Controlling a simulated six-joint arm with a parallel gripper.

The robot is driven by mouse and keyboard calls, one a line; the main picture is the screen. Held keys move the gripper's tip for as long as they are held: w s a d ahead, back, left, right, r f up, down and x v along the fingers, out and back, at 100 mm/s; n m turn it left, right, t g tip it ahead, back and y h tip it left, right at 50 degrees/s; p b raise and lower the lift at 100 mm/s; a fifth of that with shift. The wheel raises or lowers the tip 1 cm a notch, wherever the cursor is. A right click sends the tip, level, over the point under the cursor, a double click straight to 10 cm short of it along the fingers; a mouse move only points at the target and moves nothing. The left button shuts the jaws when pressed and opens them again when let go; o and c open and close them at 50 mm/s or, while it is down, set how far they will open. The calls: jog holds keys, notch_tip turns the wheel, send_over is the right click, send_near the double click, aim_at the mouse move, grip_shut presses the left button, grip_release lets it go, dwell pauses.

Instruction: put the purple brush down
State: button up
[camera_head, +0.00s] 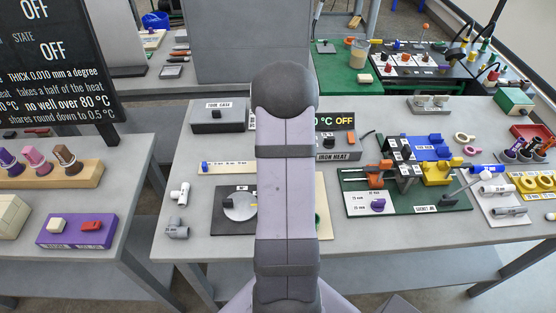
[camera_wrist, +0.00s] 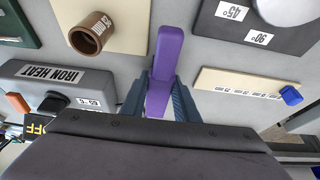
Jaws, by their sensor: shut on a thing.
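The purple brush (camera_wrist: 164,55) shows in the wrist view as a long purple handle with a rounded end. It lies between the two blue-grey fingers of my gripper (camera_wrist: 160,98), which is shut on it. Its lower end is hidden behind the gripper body. The grey bench top shows behind the brush; I cannot tell how far below it is. In the head view my own arm hides the gripper and the brush.
A brown pipe piece (camera_wrist: 88,38) stands left of the brush in the wrist view, near the iron heat box (camera_wrist: 55,85). A dial board (camera_wrist: 262,25) and a pale strip with a blue knob (camera_wrist: 290,96) lie right. Bare bench (camera_head: 185,145) shows left of my arm.

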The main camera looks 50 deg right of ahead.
jog(key=o, duration=1.1)
jog(key=shift+f, duration=0.1)
jog(key=shift+r, duration=0.5)
jog(key=b+v, duration=0.1)
jog(key=v, duration=1)
jog(key=shift+s+a+r+b, duration=0.15)
jog(key=shift+b, duration=0.2)
